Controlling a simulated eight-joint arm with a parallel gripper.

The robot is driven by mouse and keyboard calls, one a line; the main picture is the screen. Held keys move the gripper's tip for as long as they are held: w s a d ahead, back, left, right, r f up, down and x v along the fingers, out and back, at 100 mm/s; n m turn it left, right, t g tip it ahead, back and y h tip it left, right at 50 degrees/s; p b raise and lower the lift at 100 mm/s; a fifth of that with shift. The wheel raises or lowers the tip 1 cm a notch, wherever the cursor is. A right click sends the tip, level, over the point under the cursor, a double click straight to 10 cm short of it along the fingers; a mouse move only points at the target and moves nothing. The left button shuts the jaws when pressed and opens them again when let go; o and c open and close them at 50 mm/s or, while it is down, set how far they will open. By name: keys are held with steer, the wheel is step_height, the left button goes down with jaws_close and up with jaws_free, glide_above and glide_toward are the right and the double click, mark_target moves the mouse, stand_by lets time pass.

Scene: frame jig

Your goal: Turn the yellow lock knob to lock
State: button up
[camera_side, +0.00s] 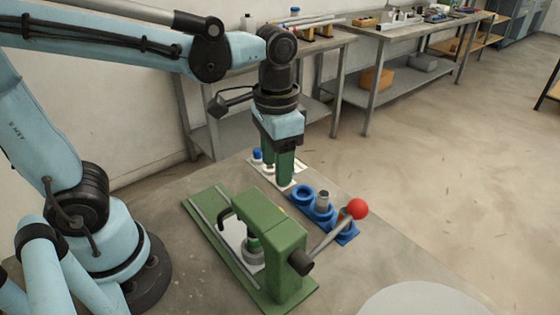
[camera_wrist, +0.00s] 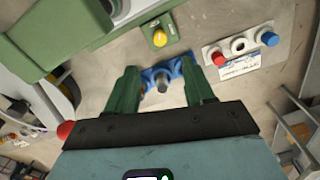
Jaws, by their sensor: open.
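The yellow lock knob (camera_wrist: 159,38) shows in the wrist view as a small round knob on the end of a green block of the jig (camera_wrist: 165,20). In the side view only a small yellow patch (camera_side: 282,211) shows at the top of the green jig (camera_side: 268,238); I cannot tell which way the knob is turned. My gripper (camera_side: 285,182) points down behind the jig, apart from the knob. In the wrist view my gripper (camera_wrist: 162,78) has its green fingers wide apart, with nothing held between them.
A blue fixture (camera_side: 303,194) with a ring and a grey metal cylinder (camera_side: 323,199) stands beside the jig. A lever with a red ball (camera_side: 357,208) sticks out right. A white panel (camera_wrist: 246,66) with red, white and blue round parts lies nearby.

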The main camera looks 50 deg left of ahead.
steer(key=shift+f+m, duration=1.25)
steer(key=shift+f, duration=0.8)
steer(key=shift+f+m, duration=1.2)
steer(key=shift+f, duration=0.8)
steer(key=shift+f+m, duration=1.25)
steer(key=shift+f, duration=0.8)
steer(key=shift+c, duration=0.5)
